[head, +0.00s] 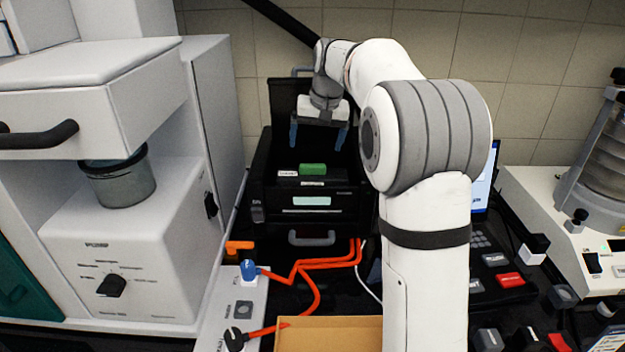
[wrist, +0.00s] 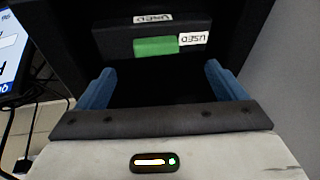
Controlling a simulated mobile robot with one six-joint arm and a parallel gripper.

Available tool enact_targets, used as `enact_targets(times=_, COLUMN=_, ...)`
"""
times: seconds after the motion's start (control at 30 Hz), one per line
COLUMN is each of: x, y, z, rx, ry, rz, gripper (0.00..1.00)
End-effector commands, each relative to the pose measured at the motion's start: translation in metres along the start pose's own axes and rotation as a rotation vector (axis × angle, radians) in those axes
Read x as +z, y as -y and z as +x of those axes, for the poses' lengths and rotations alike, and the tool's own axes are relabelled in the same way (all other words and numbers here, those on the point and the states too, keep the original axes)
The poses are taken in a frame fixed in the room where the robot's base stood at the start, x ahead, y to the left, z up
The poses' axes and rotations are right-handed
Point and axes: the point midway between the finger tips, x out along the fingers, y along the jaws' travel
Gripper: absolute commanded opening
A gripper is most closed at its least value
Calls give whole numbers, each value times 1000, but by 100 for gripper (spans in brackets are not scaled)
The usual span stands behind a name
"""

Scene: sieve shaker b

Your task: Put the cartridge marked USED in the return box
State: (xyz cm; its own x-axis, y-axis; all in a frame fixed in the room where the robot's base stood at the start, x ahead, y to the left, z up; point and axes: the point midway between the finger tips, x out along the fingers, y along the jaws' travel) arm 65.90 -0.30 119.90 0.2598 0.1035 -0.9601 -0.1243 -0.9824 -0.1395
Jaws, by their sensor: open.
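The cartridge marked USED (wrist: 115,42) is a dark block with white USED labels and a green tab (wrist: 155,46). It sits inside the black machine with its lid raised (head: 267,190). In the head view the green tab (head: 312,169) and small white labels show in the machine's opening. My gripper (head: 317,142) is open and empty above the cartridge, its blue fingers pointing down. In the wrist view my gripper (wrist: 160,68) has its fingers apart, with the cartridge beyond them and not between them. An open cardboard box (head: 330,336) is cut off at the bottom edge.
A white machine with a metal cup (head: 118,180) stands at left. Orange cables (head: 312,264) run in front of the black machine, near a white switch panel (head: 236,300). A screen (head: 485,180) and a sieve shaker (head: 600,160) stand at right. My arm hides part of the middle.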

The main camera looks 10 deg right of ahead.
Motion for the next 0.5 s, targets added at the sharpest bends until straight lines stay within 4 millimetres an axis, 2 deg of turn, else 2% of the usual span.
enact_targets(times=0.33, x=-1, y=-3, z=37, rx=0, ry=3, rz=1, gripper=91)
enact_targets(times=0.5, x=-1, y=-6, z=63, rx=-1, ry=3, rz=1, gripper=91)
